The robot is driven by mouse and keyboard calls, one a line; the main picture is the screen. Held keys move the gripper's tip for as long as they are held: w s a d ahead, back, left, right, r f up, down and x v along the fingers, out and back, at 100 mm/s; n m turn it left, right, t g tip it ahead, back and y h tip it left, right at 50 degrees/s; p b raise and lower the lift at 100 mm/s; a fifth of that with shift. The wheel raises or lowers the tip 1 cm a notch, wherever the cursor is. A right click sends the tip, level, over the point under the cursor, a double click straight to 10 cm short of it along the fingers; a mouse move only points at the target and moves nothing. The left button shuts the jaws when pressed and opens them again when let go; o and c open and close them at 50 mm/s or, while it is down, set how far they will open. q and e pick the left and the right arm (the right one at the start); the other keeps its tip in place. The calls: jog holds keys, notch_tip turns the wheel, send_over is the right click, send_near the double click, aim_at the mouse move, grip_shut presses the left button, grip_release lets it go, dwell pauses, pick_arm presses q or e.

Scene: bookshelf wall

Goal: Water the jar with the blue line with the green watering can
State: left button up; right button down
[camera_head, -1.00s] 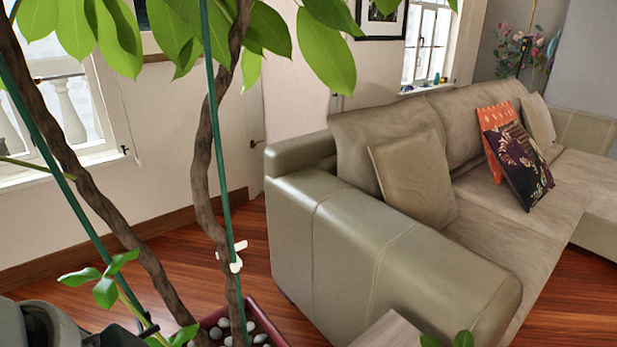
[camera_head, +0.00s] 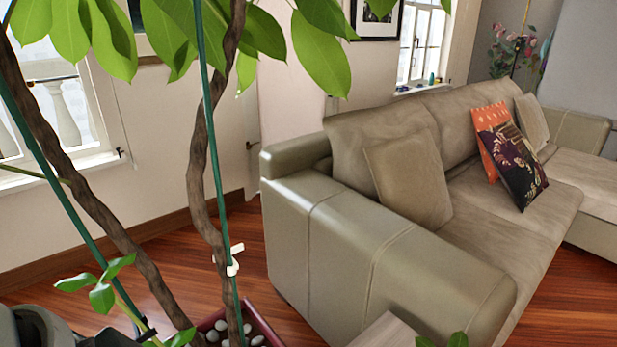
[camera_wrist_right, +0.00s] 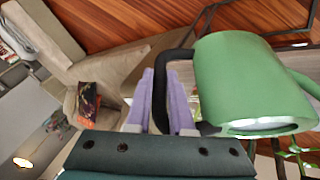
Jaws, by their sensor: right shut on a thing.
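The green watering can (camera_wrist_right: 248,80) shows in the right wrist view, with a green body, a black handle (camera_wrist_right: 160,88) and part of a green spout at the right edge. My right gripper (camera_wrist_right: 165,92) has purple fingers shut on the black handle. The can hangs beside the fingers, clear of the floor. The head view shows neither the can nor my right gripper. No jar with a blue line shows in either view. My left gripper is not in view; a dark part of my own body shows at the lower left of the head view.
A tall plant with twisted trunks (camera_head: 205,190) and green stakes stands close in front, in a dark red pot (camera_head: 262,325) with white stones. A beige sofa (camera_head: 330,245) with cushions fills the right. A light wooden surface (camera_head: 388,332) shows at the bottom. Wooden floor lies between.

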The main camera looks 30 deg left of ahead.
jog(key=shift+r, duration=0.2)
jog(key=shift+a+r+p, duration=0.1)
jog(key=shift+p, duration=0.25)
dwell(0.5)
jog(key=shift+f, duration=0.25)
notch_tip(320, 180, down, 9)
jog(key=g+y+b, duration=0.2)
jog(key=b, duration=0.7)
jog(key=shift+w+d+m+y, duration=0.3)
jog(key=shift+d+m+y, duration=0.05)
jog(key=shift+m+y, duration=0.05)
jog(key=shift+f, duration=0.1)
